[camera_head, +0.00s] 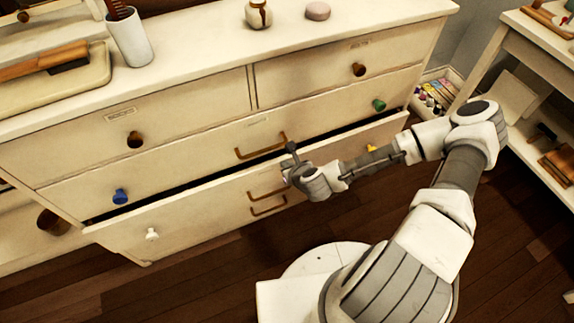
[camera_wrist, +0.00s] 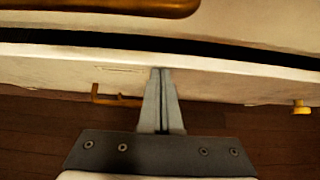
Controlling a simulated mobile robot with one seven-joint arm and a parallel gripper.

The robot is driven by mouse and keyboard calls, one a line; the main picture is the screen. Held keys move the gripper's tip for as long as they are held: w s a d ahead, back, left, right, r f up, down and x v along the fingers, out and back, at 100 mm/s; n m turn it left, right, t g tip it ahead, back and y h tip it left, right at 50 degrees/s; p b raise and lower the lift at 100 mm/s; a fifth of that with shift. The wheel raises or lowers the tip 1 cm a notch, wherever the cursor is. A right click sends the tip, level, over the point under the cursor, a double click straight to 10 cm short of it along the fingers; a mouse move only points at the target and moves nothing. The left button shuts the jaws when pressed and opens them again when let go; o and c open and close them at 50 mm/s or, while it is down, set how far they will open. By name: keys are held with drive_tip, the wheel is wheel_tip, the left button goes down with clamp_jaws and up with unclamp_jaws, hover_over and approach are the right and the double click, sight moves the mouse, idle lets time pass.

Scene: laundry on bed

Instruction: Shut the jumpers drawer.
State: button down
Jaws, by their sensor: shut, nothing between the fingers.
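A cream dresser has a wide lower drawer (camera_head: 215,205) standing partly open, with a dark gap above its front. It has a white knob (camera_head: 152,234), a yellow knob (camera_head: 371,148) and bronze handles (camera_head: 267,188). The drawer labels are too small to read, so I cannot confirm which is jumpers. In the wrist view, the open drawer's front (camera_wrist: 75,72) lies across the picture, with a handle (camera_wrist: 118,99) left of my fingers. My gripper (camera_head: 291,149) is shut and empty at the front's upper edge, right of the handles; its closed fingertips (camera_wrist: 162,72) overlap that edge. I cannot tell whether they touch.
The middle drawer (camera_head: 190,168) above, with blue and green knobs, looks shut, as do the two top drawers. A white cup (camera_head: 129,39) and a small jar (camera_head: 258,14) stand on top. A shelf unit (camera_head: 530,45) is at right.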

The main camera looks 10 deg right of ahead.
sight(281, 157)
drive_tip(key=shift+w+a+r+p, duration=0.1)
drive_tip(key=shift+w+a+p, duration=0.15)
drive_tip(key=shift+w, duration=0.8)
drive_tip(key=shift+w+a+p, duration=0.15)
drive_tip(key=shift+w+a, duration=0.15)
drive_tip(key=shift+w, duration=0.7)
drive_tip(key=shift+s, duration=0.15)
